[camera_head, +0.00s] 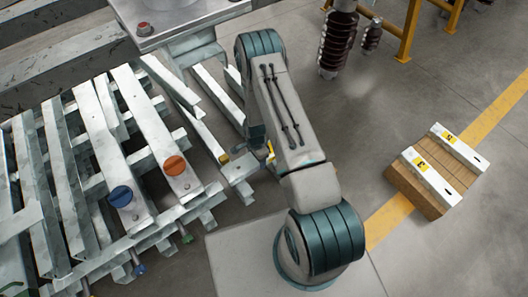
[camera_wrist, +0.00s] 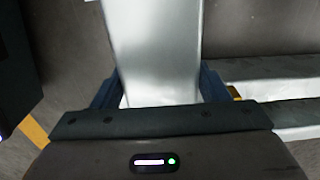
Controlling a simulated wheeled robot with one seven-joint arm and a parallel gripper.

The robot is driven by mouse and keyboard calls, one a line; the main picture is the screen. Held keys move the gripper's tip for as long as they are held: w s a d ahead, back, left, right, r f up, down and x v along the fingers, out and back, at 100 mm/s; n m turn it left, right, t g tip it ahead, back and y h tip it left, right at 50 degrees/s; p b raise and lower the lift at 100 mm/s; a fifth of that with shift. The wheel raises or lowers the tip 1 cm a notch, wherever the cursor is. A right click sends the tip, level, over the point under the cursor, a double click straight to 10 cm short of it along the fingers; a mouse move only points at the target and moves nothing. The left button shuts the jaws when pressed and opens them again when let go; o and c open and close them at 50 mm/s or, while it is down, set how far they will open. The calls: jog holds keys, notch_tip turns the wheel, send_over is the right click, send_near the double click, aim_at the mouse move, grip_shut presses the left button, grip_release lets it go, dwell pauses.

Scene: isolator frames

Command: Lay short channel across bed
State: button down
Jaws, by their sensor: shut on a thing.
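My gripper (camera_wrist: 160,88) is shut on a pale grey steel channel (camera_wrist: 155,45), with one blue finger against each side in the wrist view. The channel's flat bright face runs up out of the top of that view. In the head view my gripper (camera_head: 248,158) is low beside the right end of the steelwork, and my arm hides part of it. A short light piece (camera_head: 238,169) shows beside it; I cannot tell if this is the held channel. The bed, a rack of parallel steel channels (camera_head: 152,128), lies at the left. Whether the held channel touches it is unclear.
A blue disc (camera_head: 121,196) and an orange disc (camera_head: 175,165) sit on the bed's channels. A brown block (camera_head: 413,191) with white labelled bars (camera_head: 432,178) stands at right. Brown insulators (camera_head: 338,42) and yellow framing (camera_head: 404,35) stand behind. The floor between is clear.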

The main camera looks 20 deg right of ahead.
jog(key=shift+a+f+b, duration=0.15)
jog(key=shift+f+b, duration=0.8)
jog(key=shift+f, duration=1.05)
jog(key=shift+f+b, duration=0.5)
jog(key=shift+f, duration=0.05)
jog(key=shift+c, duration=1.1)
grip_release()
notch_tip(320, 180, up, 9)
jog(key=p, duration=0.4)
jog(key=shift+f, duration=0.2)
